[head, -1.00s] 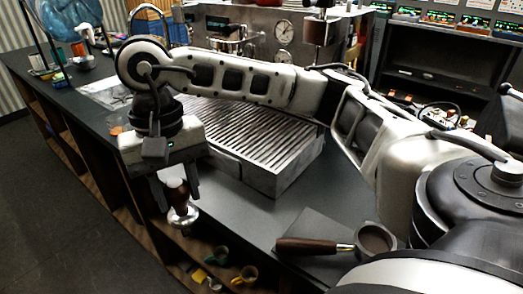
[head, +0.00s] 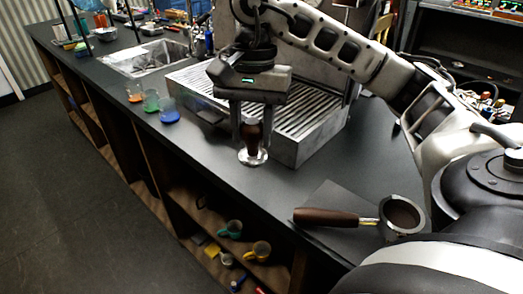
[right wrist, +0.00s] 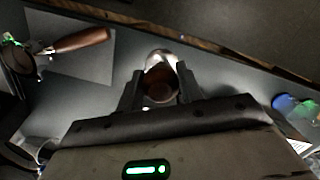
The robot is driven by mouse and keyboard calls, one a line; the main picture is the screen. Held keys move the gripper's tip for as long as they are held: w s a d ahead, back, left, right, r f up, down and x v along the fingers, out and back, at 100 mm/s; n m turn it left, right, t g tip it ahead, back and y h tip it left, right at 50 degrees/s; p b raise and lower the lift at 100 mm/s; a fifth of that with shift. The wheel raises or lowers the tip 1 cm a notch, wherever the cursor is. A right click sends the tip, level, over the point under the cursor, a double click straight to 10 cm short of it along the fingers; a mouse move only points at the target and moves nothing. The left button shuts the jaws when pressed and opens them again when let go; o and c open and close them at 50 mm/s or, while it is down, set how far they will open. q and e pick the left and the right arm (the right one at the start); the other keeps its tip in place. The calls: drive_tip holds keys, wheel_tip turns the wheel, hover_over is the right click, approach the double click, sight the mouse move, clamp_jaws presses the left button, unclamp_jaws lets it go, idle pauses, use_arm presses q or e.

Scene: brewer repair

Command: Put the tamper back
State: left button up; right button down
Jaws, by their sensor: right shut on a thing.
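The tamper has a dark brown handle (head: 253,133) and a shiny metal base (head: 252,157). My right gripper (head: 252,122) is shut on its handle and holds it upright, base down, at the front of the espresso machine's drip tray (head: 310,140). The base is over the dark counter; I cannot tell whether it touches. In the right wrist view the tamper (right wrist: 160,88) sits between the two fingers (right wrist: 158,80), seen from above. My left gripper is not in view.
A portafilter (head: 403,214) with a brown handle lies on a dark mat (head: 335,197) to the right. Blue (head: 169,112), green and orange cups stand left on the counter near the sink (head: 143,58). Counter between gripper and mat is clear.

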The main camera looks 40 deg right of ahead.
drive_tip(key=d+f, duration=0.1)
drive_tip(key=f, duration=0.1)
drive_tip(key=d+f, duration=0.1)
drive_tip(key=f, duration=0.1)
drive_tip(key=w+d+f+p, duration=0.1)
drive_tip(key=f, duration=0.1)
drive_tip(key=shift+d+f, duration=0.2)
drive_tip(key=shift+f, duration=0.15)
drive_tip(key=shift+w+f, duration=0.1)
drive_tip(key=shift+f, duration=0.15)
drive_tip(key=shift+f, duration=0.25)
drive_tip(key=c, duration=0.9)
unclamp_jaws()
drive_tip(key=shift+r, duration=0.1)
